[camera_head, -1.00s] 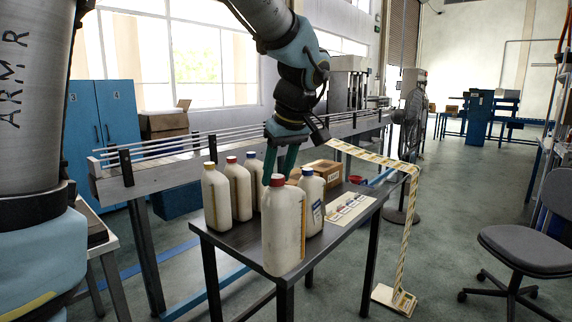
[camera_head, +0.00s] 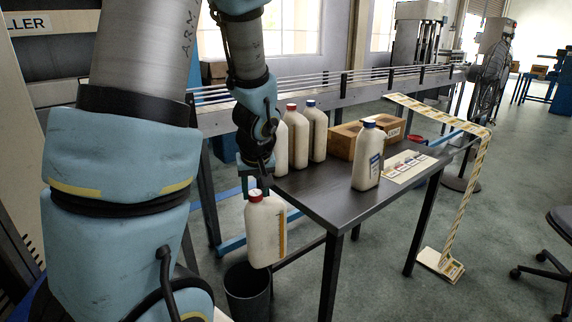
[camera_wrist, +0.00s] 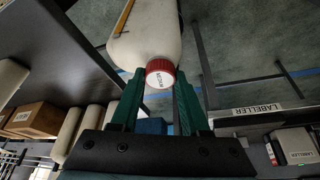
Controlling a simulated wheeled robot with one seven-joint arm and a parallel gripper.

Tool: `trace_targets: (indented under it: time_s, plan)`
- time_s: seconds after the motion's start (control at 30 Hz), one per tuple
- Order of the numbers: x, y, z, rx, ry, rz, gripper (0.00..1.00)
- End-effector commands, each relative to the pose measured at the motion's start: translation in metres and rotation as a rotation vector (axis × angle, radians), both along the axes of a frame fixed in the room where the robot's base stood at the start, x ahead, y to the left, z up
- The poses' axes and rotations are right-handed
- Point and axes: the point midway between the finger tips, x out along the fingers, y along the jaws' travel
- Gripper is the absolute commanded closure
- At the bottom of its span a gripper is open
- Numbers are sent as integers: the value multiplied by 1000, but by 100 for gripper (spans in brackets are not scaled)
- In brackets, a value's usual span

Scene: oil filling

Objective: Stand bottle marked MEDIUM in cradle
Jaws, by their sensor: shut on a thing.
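My gripper (camera_head: 257,186) is shut on the neck of a white bottle with a red cap (camera_head: 266,232). The bottle hangs upright off the left end of the dark table, clear of its top. In the wrist view the green fingers (camera_wrist: 155,103) stand on both sides of the red cap (camera_wrist: 160,73). The cap carries small dark lettering that looks like MEDIUM. An orange stripe runs down one side of the bottle. I cannot make out a cradle in either view.
A dark bin (camera_head: 247,293) stands on the floor below the held bottle. The table (camera_head: 325,196) carries several other bottles, including a labelled blue-capped one (camera_head: 367,160), and a cardboard box (camera_head: 386,132). A machine marked LABELLER (camera_wrist: 262,111) shows at right in the wrist view.

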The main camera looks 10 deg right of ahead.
Motion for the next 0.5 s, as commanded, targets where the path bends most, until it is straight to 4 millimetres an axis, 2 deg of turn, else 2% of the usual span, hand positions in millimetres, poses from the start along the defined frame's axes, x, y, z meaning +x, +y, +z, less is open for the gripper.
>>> trace_targets:
  time_s: [0.03,0.2,0.5]
  plan:
    - [4,16,-15,3,3,-1,100]
    - [17,54,-54,2,3,-28,100]
    - [34,96,-100,-2,-2,-67,100]
